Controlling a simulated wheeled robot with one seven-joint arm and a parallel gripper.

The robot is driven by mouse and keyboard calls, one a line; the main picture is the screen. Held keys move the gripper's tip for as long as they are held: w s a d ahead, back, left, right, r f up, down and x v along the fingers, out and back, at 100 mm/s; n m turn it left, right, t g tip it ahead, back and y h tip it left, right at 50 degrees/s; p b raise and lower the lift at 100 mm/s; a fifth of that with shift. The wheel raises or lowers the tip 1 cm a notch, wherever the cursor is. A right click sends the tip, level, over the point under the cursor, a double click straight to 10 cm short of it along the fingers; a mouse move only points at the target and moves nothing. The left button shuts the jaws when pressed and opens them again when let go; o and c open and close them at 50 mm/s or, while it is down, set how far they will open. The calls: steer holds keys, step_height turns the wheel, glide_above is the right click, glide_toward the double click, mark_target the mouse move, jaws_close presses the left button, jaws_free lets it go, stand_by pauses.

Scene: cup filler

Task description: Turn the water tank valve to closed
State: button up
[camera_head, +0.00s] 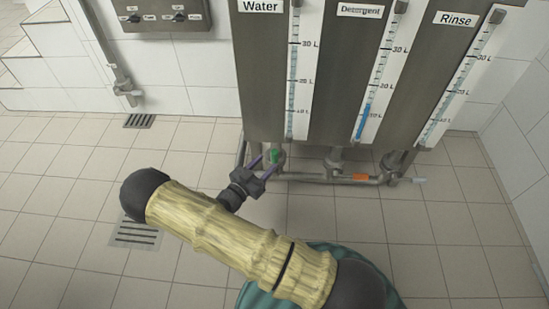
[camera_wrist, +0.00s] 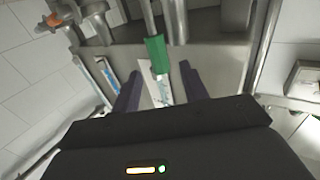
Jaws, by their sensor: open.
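The water tank (camera_head: 264,85) is the left one of three grey tanks in the head view, with a "Water" label and a level scale. Its valve has a green handle (camera_head: 274,156) on the pipework just below the tank. In the wrist view the green handle (camera_wrist: 157,54) is near the top centre, and its metal pipe runs up out of the picture. My gripper (camera_head: 268,163) is open, with its purple fingers apart close to the handle. In the wrist view my gripper (camera_wrist: 161,76) has a finger on either side of the handle's line; I cannot tell whether either touches it.
The detergent tank (camera_head: 352,95) and rinse tank (camera_head: 426,100) stand to the right. An orange valve handle (camera_head: 361,177) is on the low pipe, and also shows in the wrist view (camera_wrist: 52,22). A switch panel (camera_head: 160,16) hangs on the wall. The tiled floor is clear.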

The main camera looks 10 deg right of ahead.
mark_target(272, 157)
steer(key=b+x, duration=0.2)
steer(key=x, duration=0.4)
jaws_close()
